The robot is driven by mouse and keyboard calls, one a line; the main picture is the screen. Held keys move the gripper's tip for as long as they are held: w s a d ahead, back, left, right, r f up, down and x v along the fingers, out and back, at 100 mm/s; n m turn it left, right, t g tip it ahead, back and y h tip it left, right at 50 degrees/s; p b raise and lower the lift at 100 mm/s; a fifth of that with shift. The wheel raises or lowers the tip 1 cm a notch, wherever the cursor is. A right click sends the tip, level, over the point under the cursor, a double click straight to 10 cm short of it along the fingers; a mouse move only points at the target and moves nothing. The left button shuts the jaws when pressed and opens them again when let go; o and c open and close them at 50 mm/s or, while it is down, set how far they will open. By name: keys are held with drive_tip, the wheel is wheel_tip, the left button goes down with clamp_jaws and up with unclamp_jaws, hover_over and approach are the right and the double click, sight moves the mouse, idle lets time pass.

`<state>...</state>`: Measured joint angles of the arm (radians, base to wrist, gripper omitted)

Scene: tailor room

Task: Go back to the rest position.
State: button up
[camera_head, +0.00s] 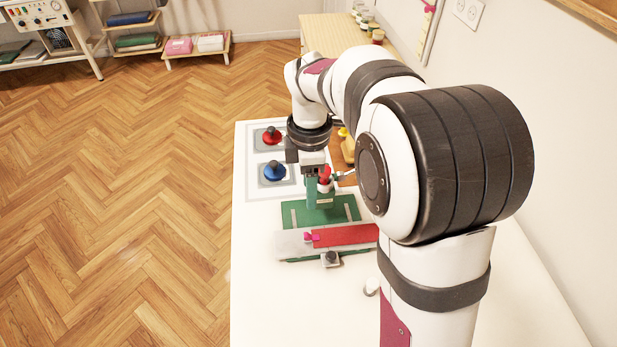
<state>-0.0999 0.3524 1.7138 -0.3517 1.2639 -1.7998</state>
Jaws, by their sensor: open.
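My gripper (314,172) points down above the middle of the white table, at the upright part of a green device (318,211). Its jaws are open, but the fingertips are small and partly hidden, so I cannot tell whether they touch the device. A small red piece (326,174) shows right beside the gripper. My arm reaches in from the right and covers much of the table's right side.
The white table (262,305) holds a red knob (271,136) and a blue knob (274,171) on square plates left of my gripper. A red strip (345,235) with a pink clip (312,237) lies nearer. A yellow object (347,147) stands behind my arm. The table's front left is clear.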

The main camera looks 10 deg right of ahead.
drive_tip(key=s+r+m+y, duration=0.1)
drive_tip(key=s+r+m, duration=0.1)
drive_tip(key=s+m, duration=2.1)
drive_tip(key=s, duration=0.3)
drive_tip(key=shift+s+d+y, duration=0.15)
drive_tip(key=shift+d+y, duration=0.05)
drive_tip(key=shift+y, duration=0.2)
